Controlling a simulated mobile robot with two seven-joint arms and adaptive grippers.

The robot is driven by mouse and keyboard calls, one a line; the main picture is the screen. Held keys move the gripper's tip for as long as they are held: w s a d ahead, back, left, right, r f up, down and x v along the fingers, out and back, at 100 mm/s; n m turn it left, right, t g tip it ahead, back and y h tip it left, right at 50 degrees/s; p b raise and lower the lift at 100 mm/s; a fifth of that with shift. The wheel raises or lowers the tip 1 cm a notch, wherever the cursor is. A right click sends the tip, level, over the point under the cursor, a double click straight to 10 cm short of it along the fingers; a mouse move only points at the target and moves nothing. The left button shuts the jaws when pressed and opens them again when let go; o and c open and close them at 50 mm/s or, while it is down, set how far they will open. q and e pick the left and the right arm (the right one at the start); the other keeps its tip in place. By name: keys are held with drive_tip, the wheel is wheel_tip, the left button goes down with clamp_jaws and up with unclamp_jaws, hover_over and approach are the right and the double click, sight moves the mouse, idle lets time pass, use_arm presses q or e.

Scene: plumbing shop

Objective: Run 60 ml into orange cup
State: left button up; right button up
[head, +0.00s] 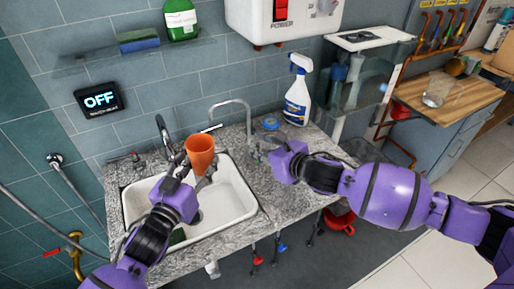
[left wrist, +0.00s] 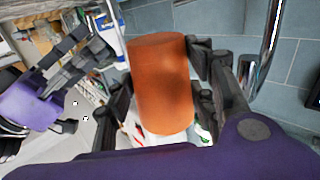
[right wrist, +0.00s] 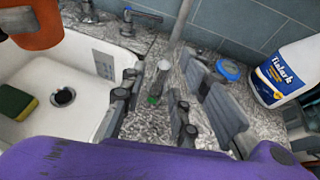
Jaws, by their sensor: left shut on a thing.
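The orange cup (head: 200,152) is held above the sink by my left gripper (head: 193,172), which is shut around it. The cup also fills the middle of the left wrist view (left wrist: 160,85), between the fingers. A slim gooseneck tap (head: 249,116) stands at the sink's back right. My right gripper (head: 262,155) is at the counter near its base. In the right wrist view its fingers are apart, and a small metal cylinder with a green end (right wrist: 159,80) shows between them; I cannot tell whether they touch it. The cup's inside is not clear. A wall display (head: 99,98) reads OFF.
The white sink (head: 240,197) has a second tap (head: 163,132) at its back left. A green and yellow sponge (right wrist: 14,101) lies in the sink. A spray bottle (head: 298,92) and a blue-lidded round container (head: 271,124) stand on the counter behind my right gripper.

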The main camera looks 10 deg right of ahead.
drive_tip(key=shift+x, duration=1.05)
clamp_jaws()
